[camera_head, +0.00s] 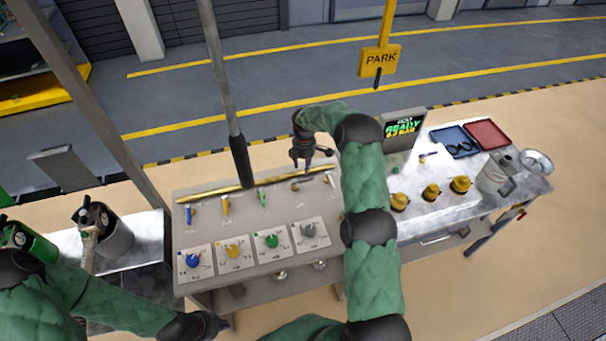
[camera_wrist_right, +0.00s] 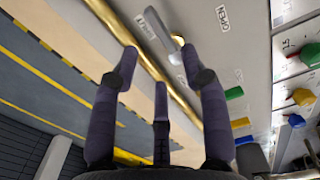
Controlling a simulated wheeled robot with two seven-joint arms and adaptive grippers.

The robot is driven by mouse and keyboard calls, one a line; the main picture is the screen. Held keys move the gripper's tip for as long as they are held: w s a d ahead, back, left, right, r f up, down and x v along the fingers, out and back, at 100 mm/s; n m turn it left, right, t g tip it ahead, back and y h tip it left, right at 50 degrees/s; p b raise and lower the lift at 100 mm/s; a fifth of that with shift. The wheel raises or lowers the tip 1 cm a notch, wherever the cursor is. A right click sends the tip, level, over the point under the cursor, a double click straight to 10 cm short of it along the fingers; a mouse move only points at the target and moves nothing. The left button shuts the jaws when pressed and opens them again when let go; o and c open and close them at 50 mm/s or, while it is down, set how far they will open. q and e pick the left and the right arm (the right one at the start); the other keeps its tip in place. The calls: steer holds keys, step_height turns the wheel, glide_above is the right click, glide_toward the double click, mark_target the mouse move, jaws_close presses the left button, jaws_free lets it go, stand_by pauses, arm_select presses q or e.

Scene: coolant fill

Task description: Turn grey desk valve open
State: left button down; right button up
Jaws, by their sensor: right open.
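The desk carries a row of valve levers along a brass pipe: blue (camera_head: 191,214), yellow (camera_head: 226,207), green (camera_head: 263,199) and grey (camera_head: 296,186). In the right wrist view a grey lever (camera_wrist_right: 160,28) lies slantwise by the pipe, just beyond my fingertips. My right gripper (camera_head: 305,165) hangs over the back of the desk near the grey lever. In its wrist view the gripper (camera_wrist_right: 160,64) has its fingers spread and nothing between them; no contact shows. My left gripper (camera_head: 212,324) is low at the desk's front left; its fingers are unclear.
The brass pipe (camera_wrist_right: 132,42) runs beside the levers. Blue, yellow, green and grey dials sit in front of them; the grey dial (camera_head: 309,231) is rightmost. Yellow-topped items (camera_head: 431,193), trays (camera_head: 487,135) and a grey jug (camera_head: 495,175) stand right.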

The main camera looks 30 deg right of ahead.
mark_target(302, 182)
step_height(302, 182, down, 7)
steer(key=shift+f+p, duration=0.1)
steer(key=shift+p, duration=0.35)
jaws_close()
